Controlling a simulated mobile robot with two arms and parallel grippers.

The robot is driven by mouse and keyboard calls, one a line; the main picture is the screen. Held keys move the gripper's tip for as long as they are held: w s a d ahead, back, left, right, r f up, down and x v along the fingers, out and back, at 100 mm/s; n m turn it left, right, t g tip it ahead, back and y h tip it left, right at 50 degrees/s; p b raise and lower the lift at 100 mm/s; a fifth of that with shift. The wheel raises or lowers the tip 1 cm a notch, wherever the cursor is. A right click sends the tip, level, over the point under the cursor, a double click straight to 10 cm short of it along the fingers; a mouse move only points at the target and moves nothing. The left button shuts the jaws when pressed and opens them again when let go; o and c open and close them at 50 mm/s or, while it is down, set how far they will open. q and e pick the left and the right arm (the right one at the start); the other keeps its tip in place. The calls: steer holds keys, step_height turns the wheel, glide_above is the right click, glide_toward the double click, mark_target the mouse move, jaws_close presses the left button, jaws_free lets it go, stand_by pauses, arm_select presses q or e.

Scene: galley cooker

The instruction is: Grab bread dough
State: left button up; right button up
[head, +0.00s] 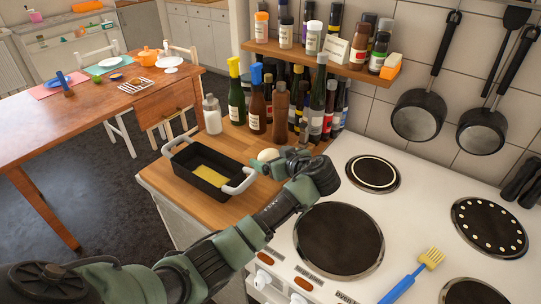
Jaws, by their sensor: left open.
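A pale, rounded lump (267,155), which looks like the bread dough, sits on the wooden counter just right of a black baking tin. My right gripper is not in view.
The black tin (186,173) has white handles and a yellow layer inside; its right handle is close to my fingers. Bottles (257,109) crowd behind, under a spice shelf (310,60). The cooker (404,202) is to the right, with a blue-handled brush (412,278) on it.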

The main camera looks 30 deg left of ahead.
arm_select(q)
steer(key=shift+w+a+f, duration=0.2)
steer(key=shift+a+f, duration=0.05)
steer(key=shift+a, duration=0.1)
steer(key=shift+c, duration=0.3)
steer(key=c, duration=1.5)
steer(key=shift+r, duration=0.1)
